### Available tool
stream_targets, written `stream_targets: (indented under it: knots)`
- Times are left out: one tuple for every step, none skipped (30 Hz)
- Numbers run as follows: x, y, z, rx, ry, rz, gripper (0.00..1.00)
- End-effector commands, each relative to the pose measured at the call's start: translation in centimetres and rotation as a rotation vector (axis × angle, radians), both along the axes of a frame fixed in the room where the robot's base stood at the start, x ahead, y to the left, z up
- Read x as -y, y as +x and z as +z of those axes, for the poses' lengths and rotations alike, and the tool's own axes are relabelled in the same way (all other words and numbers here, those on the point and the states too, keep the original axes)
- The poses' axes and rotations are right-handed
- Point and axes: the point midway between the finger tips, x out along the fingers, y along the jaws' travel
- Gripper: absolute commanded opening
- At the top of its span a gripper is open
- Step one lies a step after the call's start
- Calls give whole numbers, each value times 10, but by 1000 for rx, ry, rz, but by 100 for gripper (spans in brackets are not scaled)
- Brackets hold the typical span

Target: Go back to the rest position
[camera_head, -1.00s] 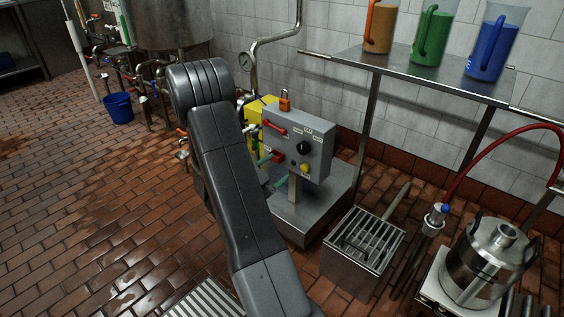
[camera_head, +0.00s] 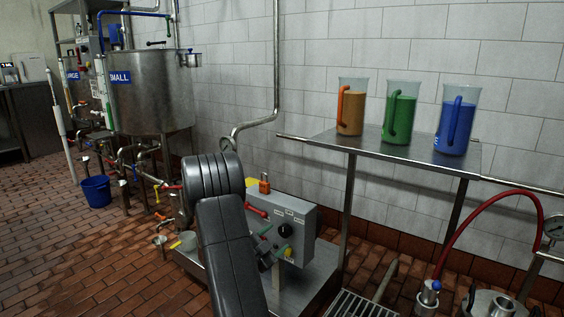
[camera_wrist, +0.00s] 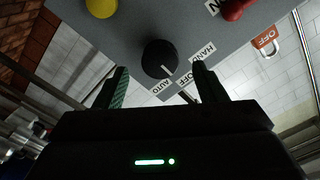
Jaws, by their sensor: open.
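My gripper (camera_wrist: 160,86) is open in the wrist view, with one green-padded finger on each side and nothing between them. A black selector knob (camera_wrist: 159,57) on a grey control box (camera_wrist: 130,35) is just beyond the fingertips and looks apart from them. In the head view my dark arm stands in front of the grey box (camera_head: 298,220) and hides most of the gripper. The knob (camera_head: 284,231) is visible there.
A shelf (camera_head: 375,150) with orange, green and blue jugs is to the right. A steel tank (camera_head: 150,95) and blue bucket (camera_head: 96,191) stand left. The left floor is open.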

Motion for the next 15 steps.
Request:
stream_targets:
  knots:
    - [6, 7, -2, 3, 2, -3, 64]
    - [10, 11, -2, 3, 2, -3, 64]
    - [13, 16, -2, 2, 0, -3, 64]
    - [15, 20, -2, 2, 0, -3, 64]
    - [17, 23, -2, 3, 1, -3, 64]
    - [20, 27, -1, 2, 1, -2, 64]
    - [22, 29, -1, 2, 1, -2, 64]
    - [23, 31, -1, 1, 0, -2, 64]
    - [25, 33, -1, 1, 0, -2, 64]
    - [26, 35, -1, 1, 0, -1, 64]
    - [26, 36, 0, 1, 0, -1, 64]
    - [27, 37, 0, 0, -1, -1, 64]
    - [26, 36, 1, -4, -6, 0, 64]
    - [26, 36, 1, -5, -7, 0, 64]
    - [26, 36, 0, -6, -9, 0, 64]
